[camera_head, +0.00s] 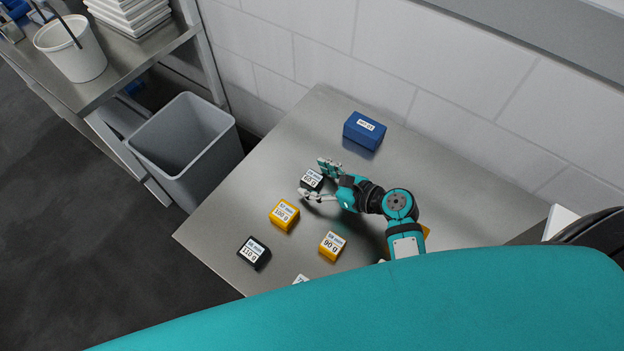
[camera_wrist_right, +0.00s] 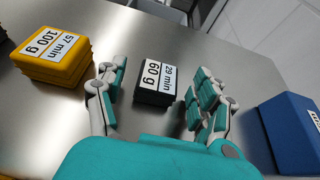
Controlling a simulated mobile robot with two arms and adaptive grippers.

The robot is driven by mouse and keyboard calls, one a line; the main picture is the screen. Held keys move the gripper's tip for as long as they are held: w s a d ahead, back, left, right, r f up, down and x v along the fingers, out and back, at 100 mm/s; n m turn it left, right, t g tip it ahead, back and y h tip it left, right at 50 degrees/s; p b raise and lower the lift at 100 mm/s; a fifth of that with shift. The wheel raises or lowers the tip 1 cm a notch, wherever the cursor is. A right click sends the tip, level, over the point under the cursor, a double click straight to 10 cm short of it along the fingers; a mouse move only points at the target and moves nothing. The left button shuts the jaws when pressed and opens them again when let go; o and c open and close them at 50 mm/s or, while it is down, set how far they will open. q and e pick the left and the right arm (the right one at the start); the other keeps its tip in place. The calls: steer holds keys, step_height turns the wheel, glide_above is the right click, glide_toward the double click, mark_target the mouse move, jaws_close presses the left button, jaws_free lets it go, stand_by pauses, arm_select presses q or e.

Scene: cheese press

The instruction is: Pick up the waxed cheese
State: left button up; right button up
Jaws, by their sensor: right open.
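Several labelled waxed cheeses sit on the steel table. A black cheese (camera_head: 311,179) marked 60 g is between the open fingers of my right gripper (camera_head: 313,182). In the right wrist view this black cheese (camera_wrist_right: 155,82) reads "29 min 60 g" and lies ahead between the fingers of my right gripper (camera_wrist_right: 158,95), with gaps on both sides. A yellow cheese (camera_head: 284,215) marked 100 g, a yellow cheese (camera_head: 332,246) marked 90 g and a black cheese (camera_head: 254,252) marked 110 g lie nearer. My left gripper is not in view.
A blue labelled block (camera_head: 364,131) sits near the wall, right of my right gripper in the wrist view (camera_wrist_right: 290,135). A grey bin (camera_head: 187,150) stands left of the table (camera_head: 233,203). A shelf with a white bucket (camera_head: 72,50) is at upper left.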

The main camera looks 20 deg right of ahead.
steer(key=shift+w+a+f, duration=0.15)
steer(key=shift+w+a, duration=0.05)
steer(key=c, duration=1.3)
